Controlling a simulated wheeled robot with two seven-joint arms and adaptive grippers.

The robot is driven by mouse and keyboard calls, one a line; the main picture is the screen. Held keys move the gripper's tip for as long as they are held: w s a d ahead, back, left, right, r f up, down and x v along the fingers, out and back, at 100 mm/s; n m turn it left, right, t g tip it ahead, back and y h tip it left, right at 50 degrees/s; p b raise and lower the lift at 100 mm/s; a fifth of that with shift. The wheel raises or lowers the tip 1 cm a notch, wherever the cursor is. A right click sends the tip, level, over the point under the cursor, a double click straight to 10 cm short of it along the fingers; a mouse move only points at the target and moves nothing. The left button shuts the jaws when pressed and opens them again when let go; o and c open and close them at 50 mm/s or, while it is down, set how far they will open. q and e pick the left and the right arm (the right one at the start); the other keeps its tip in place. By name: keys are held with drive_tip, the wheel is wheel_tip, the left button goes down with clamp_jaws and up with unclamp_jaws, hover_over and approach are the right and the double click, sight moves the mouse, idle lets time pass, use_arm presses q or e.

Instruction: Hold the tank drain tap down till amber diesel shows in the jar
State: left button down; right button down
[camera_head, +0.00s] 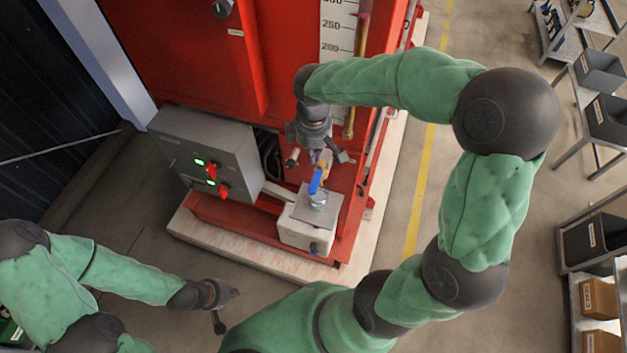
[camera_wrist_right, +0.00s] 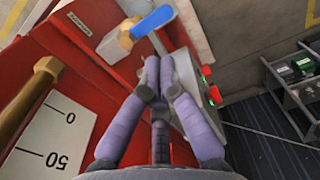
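The drain tap (camera_head: 325,159) has a brass body and a blue lever (camera_head: 316,181), low at the red tank's front corner. In the right wrist view the brass body (camera_wrist_right: 115,42) and blue lever (camera_wrist_right: 153,20) lie just beyond my fingertips. A small clear jar (camera_head: 319,201) stands below the lever on a grey plate; its contents are too small to tell. My right gripper (camera_head: 318,155) is beside the tap; its purple fingers (camera_wrist_right: 153,70) are together with nothing seen between them. Contact with the lever cannot be told. My left gripper (camera_head: 228,305) is low at the left, away from the tap.
A grey control box (camera_head: 205,150) with green lights and red switches stands left of the tap. A white box (camera_head: 300,232) carries the plate. The tank's level scale (camera_head: 337,30) is above. Shelves with bins (camera_head: 603,120) stand far right. The floor at front left is open.

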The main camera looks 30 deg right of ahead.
sight(314, 187)
wheel_tip(314, 187, down, 13)
drive_tip(key=shift+f, duration=0.15)
idle(0.4)
